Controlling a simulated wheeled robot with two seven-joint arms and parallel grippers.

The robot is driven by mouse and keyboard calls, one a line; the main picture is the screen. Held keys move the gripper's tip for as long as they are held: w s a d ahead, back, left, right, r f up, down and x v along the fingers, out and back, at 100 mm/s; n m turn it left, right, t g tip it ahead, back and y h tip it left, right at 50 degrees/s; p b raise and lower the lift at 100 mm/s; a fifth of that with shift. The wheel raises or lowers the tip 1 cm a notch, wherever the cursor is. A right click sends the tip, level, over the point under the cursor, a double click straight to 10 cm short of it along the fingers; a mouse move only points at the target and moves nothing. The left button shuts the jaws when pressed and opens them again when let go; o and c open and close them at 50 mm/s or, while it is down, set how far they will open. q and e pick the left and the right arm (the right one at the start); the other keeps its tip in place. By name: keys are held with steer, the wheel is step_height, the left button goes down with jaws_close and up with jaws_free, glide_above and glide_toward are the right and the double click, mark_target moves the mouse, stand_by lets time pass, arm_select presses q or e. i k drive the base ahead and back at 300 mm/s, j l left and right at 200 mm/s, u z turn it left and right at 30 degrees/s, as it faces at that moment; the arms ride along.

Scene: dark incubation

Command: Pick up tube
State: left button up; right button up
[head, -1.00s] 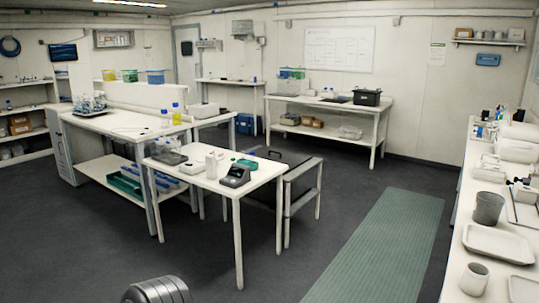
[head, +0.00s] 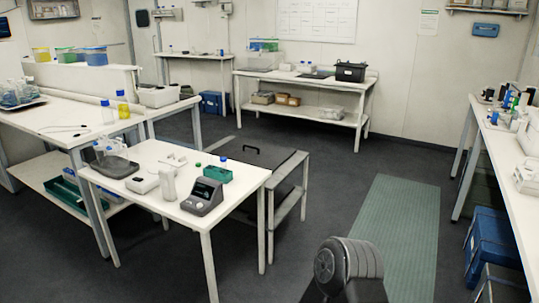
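A small blue-capped item (head: 223,161), perhaps a tube, stands at the green tray (head: 218,175) on the small white table (head: 150,198). It is too small to tell for sure. A small green object (head: 198,165) lies just left of the tray. Neither of my grippers is in view. Only a grey ridged part of my own body shows at the bottom, right of the middle, well apart from the table.
A grey device with a display (head: 203,196) and a white bottle (head: 168,183) stand on the small table. A dark-topped low table (head: 254,155) adjoins it behind. A long bench (head: 515,145) runs along the right.

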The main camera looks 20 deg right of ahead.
mark_target(210, 157)
steer(key=i+l+z, duration=0.25)
steer(key=i+l, duration=0.15)
steer(key=l, duration=0.15)
steer(key=i+j+u, duration=0.35)
steer(key=i+j, duration=1.15)
steer(key=i, duration=0.15)
